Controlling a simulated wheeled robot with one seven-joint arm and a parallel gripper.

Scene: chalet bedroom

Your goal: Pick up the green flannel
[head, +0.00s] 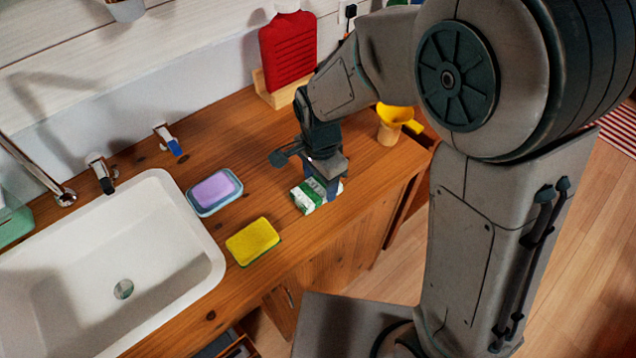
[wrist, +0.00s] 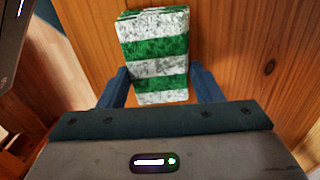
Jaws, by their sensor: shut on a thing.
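The green flannel (head: 309,196) is a small folded cloth with green and white stripes, near the front edge of the wooden counter. In the wrist view the flannel (wrist: 156,50) lies between the two blue fingers, its near end between them. My gripper (head: 327,188) points down at the counter and is shut on the flannel; it also shows in the wrist view (wrist: 160,92). In the head view the gripper hides part of the flannel. I cannot tell whether the flannel is touching the counter or just above it.
A yellow sponge (head: 253,241) and a purple soap on a blue dish (head: 215,191) lie left of the flannel. A white sink (head: 150,225) is further left. Bare counter (head: 240,135) lies behind the soap.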

